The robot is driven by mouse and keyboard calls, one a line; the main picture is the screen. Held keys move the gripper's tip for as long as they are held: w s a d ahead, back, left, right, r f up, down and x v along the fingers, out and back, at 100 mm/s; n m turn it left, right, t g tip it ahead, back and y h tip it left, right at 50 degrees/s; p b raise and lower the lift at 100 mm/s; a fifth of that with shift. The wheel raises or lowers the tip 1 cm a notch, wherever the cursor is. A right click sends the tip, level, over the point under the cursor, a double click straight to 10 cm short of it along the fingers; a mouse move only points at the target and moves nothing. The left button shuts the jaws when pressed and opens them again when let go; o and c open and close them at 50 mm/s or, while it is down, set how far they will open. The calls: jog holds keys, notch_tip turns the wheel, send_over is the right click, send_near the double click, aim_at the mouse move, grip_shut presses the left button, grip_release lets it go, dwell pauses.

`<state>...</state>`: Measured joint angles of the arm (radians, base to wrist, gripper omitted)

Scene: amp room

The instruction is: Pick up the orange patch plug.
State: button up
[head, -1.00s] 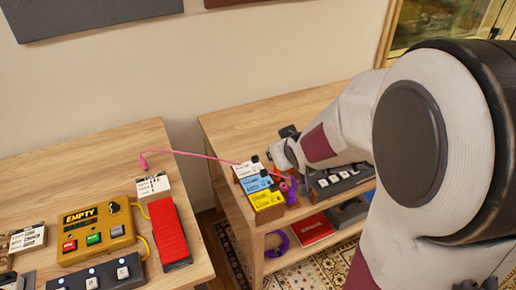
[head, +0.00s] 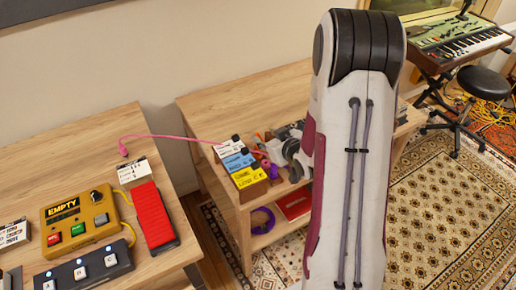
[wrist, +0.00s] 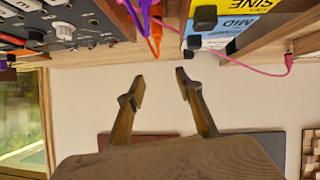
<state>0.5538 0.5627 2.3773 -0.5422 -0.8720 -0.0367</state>
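In the wrist view the orange patch plug (wrist: 155,42) hangs at the shelf's edge at top centre, beside a purple plug (wrist: 146,14). My gripper (wrist: 161,77) is open and empty. Its two fingertips stand apart, just below the orange plug in the picture; the plug lines up with the gap between them but is not between them. In the head view my arm covers most of the gripper, and I cannot clearly make out the orange plug there. Purple plugs (head: 269,168) show beside the label boxes.
Blue and yellow label boxes (head: 248,177) stand left of the plugs; a pink cable (head: 170,136) runs to the left table. A knobbed device (wrist: 65,30) lies on the other side. A purple ring (head: 262,220) and red book (head: 293,204) sit on the lower shelf.

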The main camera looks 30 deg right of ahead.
aim_at(258, 149)
notch_tip(258, 149, down, 6)
jog(key=s+d+t+y, duration=0.1)
jog(key=t, duration=0.1)
jog(key=shift+m, duration=0.4)
jog(key=shift+d, duration=0.1)
jog(key=shift+x, duration=1.25)
jog(key=shift+a+f+x, duration=0.1)
jog(key=shift+f+x, duration=0.05)
jog(key=shift+x, duration=0.65)
jog(key=shift+a+f+x, duration=0.1)
jog(key=shift+f+x, duration=0.05)
jog(key=shift+x, duration=1.5)
jog(key=shift+d, duration=0.1)
jog(key=shift+c, duration=0.2)
